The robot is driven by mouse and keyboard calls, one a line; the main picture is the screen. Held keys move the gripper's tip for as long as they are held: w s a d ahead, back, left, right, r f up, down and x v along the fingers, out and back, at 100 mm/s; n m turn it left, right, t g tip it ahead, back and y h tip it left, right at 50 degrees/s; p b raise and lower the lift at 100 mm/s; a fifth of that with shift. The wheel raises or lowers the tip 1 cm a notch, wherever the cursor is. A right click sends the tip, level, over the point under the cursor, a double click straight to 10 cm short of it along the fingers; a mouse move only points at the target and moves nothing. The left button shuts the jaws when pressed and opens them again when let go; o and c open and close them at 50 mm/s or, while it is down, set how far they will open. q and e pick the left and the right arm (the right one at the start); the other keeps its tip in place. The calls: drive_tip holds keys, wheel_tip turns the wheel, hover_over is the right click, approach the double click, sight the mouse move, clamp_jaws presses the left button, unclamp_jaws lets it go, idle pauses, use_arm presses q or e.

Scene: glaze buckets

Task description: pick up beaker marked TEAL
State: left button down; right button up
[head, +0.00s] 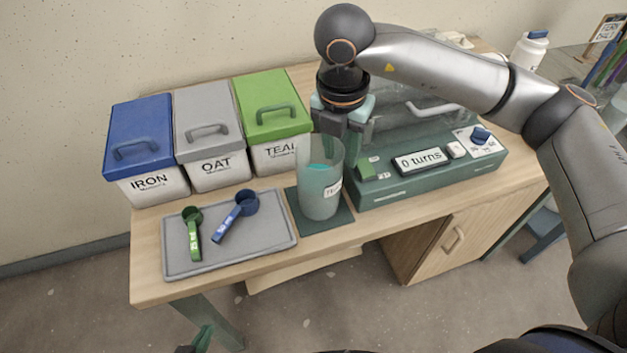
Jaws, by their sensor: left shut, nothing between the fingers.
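The clear beaker (319,200) stands upright on a dark green mat (343,221) near the front of the table. It has some teal at its inside upper part and a white label on its right side, only partly readable. My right gripper (347,132) points down at the beaker's upper right rim; its fingers partly overlap the glass, so I cannot tell whether they touch or hold it. My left gripper (203,338) is shut and empty, low at the bottom edge, below the table's front.
Blue IRON (142,133), grey OAT (207,122) and green TEAL (271,105) bins stand at the back left. A grey tray (240,252) holds green (194,235) and blue (237,215) scoops. A green machine reading "0 turns" (419,160) stands right of the beaker.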

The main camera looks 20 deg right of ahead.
drive_tip(key=shift+w+d+f, duration=0.1)
drive_tip(key=shift+f, duration=4.45)
drive_tip(key=shift+c, duration=0.2)
clamp_jaws()
